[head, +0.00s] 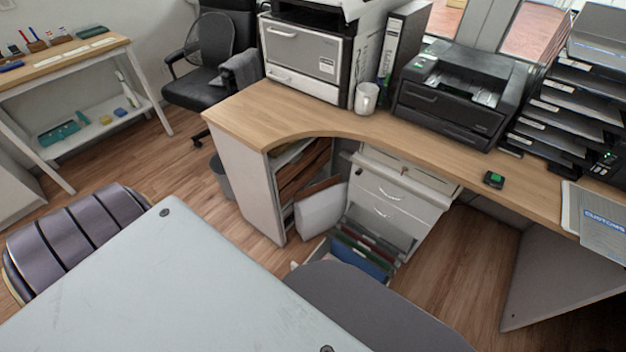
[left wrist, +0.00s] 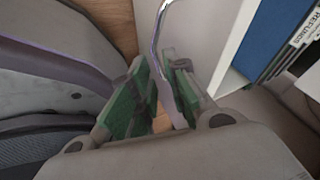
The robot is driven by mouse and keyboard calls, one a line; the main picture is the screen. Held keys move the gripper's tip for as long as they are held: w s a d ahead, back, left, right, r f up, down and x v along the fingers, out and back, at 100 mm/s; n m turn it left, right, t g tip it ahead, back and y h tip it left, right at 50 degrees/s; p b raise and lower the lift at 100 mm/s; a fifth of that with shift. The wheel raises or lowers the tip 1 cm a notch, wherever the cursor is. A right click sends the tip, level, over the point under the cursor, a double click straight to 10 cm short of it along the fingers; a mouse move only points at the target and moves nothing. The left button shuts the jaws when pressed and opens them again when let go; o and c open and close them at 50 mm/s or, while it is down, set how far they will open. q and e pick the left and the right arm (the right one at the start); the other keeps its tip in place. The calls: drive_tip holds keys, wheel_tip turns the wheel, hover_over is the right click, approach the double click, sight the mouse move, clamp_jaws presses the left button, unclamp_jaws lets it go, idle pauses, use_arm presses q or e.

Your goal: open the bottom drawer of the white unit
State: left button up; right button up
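The white drawer unit (head: 395,192) stands under the wooden counter in the head view. Its upper drawers are shut, and a key sits in the top one. The bottom drawer (head: 365,246) is pulled out, showing hanging folders; grey rounded shapes cover part of it and its front. In the left wrist view, my left gripper (left wrist: 160,78) has its green-padded fingers close together around a curved chrome handle (left wrist: 159,35). The drawer's white wall (left wrist: 237,45) and a blue folder (left wrist: 264,38) show beside it. The left fingers are hidden in the head view. My right gripper is in neither view.
An open cabinet (head: 247,185) with brown folders stands left of the unit. The counter (head: 415,142) carries a printer (head: 462,92), a mug (head: 366,98) and a paper-tray stack (head: 570,100). A black chair (head: 218,60) is behind. Wood floor (head: 455,265) is clear right of the unit.

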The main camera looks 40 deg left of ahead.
use_arm(q)
drive_tip(key=v, duration=1)
drive_tip(key=shift+s+a+r, duration=0.15)
drive_tip(key=shift+s+a, duration=0.05)
idle(0.3)
drive_tip(key=shift+s, duration=0.1)
idle(0.6)
